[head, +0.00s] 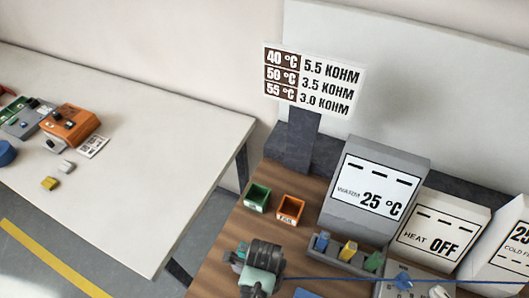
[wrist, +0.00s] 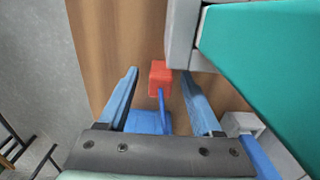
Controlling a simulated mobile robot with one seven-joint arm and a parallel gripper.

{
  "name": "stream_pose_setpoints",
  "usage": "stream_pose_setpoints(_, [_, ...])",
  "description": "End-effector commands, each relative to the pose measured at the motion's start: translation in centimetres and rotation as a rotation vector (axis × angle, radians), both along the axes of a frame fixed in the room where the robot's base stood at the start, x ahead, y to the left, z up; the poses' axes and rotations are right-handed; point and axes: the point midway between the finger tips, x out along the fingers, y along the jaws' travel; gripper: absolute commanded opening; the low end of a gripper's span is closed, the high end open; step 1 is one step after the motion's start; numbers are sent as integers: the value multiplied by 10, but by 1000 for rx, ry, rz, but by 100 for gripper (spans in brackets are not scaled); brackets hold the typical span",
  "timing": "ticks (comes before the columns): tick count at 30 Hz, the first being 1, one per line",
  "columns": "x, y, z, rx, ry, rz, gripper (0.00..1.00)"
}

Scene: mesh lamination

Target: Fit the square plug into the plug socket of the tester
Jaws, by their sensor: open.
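My gripper (wrist: 159,74) is open in the wrist view, its two blue fingers apart. A red block (wrist: 160,77) shows between the fingertips with a thin blue rod or cable below it, leading to a blue block (wrist: 149,122). I cannot tell whether the red block is the square plug, or how far it is from the fingers. In the head view my gripper (head: 258,268) is over the wooden bench at bottom centre. An orange device (head: 70,124) on the white table may be the tester; its socket is too small to make out.
The wooden bench (head: 222,255) holds a green bin (head: 256,196), an orange bin (head: 290,208), a rack of coloured pieces (head: 345,252), and WARM (head: 372,190) and HEAT (head: 432,238) units. A blue cable (head: 340,279) runs right. The white table (head: 160,150) is mostly clear.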

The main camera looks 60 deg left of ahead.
Motion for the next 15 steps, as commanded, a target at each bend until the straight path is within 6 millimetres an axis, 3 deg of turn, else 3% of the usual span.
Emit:
stream_pose_setpoints(9, [0, 0, -6, 1, 0, 1, 66])
stream_pose_setpoints(15, [0, 0, -5, 1, -1, 1, 32])
